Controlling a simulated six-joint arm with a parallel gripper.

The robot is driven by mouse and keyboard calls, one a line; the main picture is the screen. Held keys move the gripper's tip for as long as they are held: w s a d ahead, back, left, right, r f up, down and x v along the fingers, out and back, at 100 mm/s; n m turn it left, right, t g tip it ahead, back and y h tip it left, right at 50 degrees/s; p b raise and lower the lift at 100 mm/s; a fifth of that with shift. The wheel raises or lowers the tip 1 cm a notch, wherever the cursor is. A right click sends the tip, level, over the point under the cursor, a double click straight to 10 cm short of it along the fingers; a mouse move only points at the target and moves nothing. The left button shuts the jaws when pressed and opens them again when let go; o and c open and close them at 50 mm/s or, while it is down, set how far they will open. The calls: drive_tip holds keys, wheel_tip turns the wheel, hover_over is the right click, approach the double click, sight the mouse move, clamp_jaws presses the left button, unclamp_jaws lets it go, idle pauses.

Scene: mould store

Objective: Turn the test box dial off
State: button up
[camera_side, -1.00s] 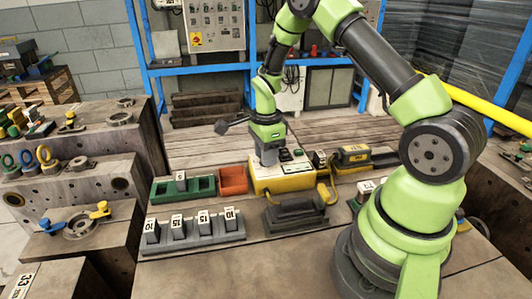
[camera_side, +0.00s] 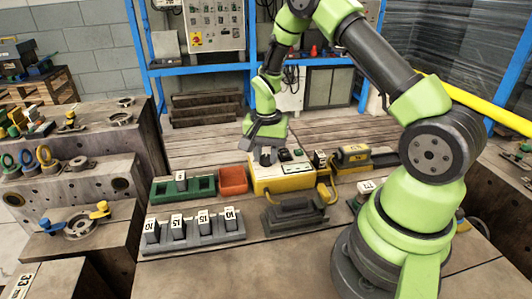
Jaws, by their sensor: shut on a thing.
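The test box (camera_side: 290,184) is yellow with a pale top panel and stands on the wooden bench. Dark switches or sockets show on the right part of its panel. My gripper (camera_side: 266,160) points down at the left part of the panel and is shut on the dial there. The dial itself is hidden by the fingers, so I cannot read its position.
A green tray (camera_side: 200,188) and an orange bin (camera_side: 233,181) stand left of the box. A grey rack with numbered blocks (camera_side: 195,235) and a dark block with a handle (camera_side: 295,217) are in front. A yellow-black tool (camera_side: 353,153) lies to the right.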

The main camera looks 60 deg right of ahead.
drive_tip(key=n, duration=0.5)
drive_tip(key=shift+n, duration=0.3)
drive_tip(key=n, duration=1.1)
drive_tip(key=shift+n, duration=0.4)
drive_tip(key=n, duration=0.5)
drive_tip(key=shift+w, duration=0.1)
drive_tip(key=shift+n, duration=0.3)
drive_tip(key=o, duration=0.9)
drive_tip(key=shift+o, duration=0.2)
